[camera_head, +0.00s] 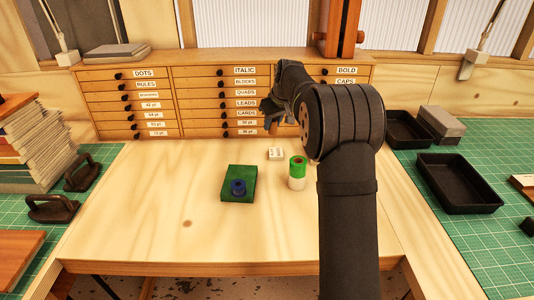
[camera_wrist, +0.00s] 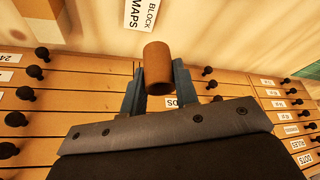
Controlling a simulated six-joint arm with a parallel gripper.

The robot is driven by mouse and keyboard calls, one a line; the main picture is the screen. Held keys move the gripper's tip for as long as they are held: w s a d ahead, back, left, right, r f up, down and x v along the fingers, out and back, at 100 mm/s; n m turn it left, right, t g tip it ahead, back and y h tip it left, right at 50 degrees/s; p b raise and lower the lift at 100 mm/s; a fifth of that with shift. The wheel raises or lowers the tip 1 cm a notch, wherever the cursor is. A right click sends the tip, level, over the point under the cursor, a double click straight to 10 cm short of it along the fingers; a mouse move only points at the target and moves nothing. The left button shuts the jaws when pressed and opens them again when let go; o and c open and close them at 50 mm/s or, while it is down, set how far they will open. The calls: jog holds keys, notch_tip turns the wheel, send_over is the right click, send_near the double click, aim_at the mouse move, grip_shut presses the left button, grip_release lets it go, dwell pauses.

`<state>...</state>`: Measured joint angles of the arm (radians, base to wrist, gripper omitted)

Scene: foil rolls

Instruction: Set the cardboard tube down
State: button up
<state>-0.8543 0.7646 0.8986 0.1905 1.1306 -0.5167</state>
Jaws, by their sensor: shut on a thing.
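The cardboard tube (camera_wrist: 158,66) is a short brown cylinder in the wrist view, held between the two fingers of my gripper (camera_wrist: 159,85). The near end of the tube faces the wrist camera and shows a dark opening. In the head view my gripper (camera_head: 270,115) is in front of the drawer cabinet (camera_head: 190,96), above the back of the pale wooden table (camera_head: 130,220).
A small white label (camera_head: 276,153) lies behind. The table's left and front are clear.

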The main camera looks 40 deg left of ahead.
notch_tip(320, 180, up, 6)
jog(key=s+d+n+g+h, duration=0.15)
jog(key=s+d+n, duration=0.35)
jog(key=d, duration=0.6)
jog(key=s+d+n+g, duration=0.2)
jog(key=s+d+n, duration=0.35)
jog(key=d, duration=0.45)
jog(key=s+d+n+g+h, duration=0.15)
jog(key=s+d+n, duration=0.4)
jog(key=d, duration=0.55)
jog(key=shift+y, duration=0.3)
jog(key=s+a+f, duration=0.1)
jog(key=a+f, duration=0.2)
jog(key=f, duration=0.1)
jog(key=s+a+f, duration=0.1)
jog(key=a+f, duration=0.3)
jog(key=s+a+f, duration=0.1)
jog(key=a+f, duration=0.2)
jog(key=f, duration=0.1)
jog(key=shift+a+f, duration=0.2)
jog(key=shift+a, duration=0.1)
jog(key=shift+s+a+f, duration=0.15)
jog(key=shift+a+f, duration=0.1)
jog(key=shift+f, duration=1.9)
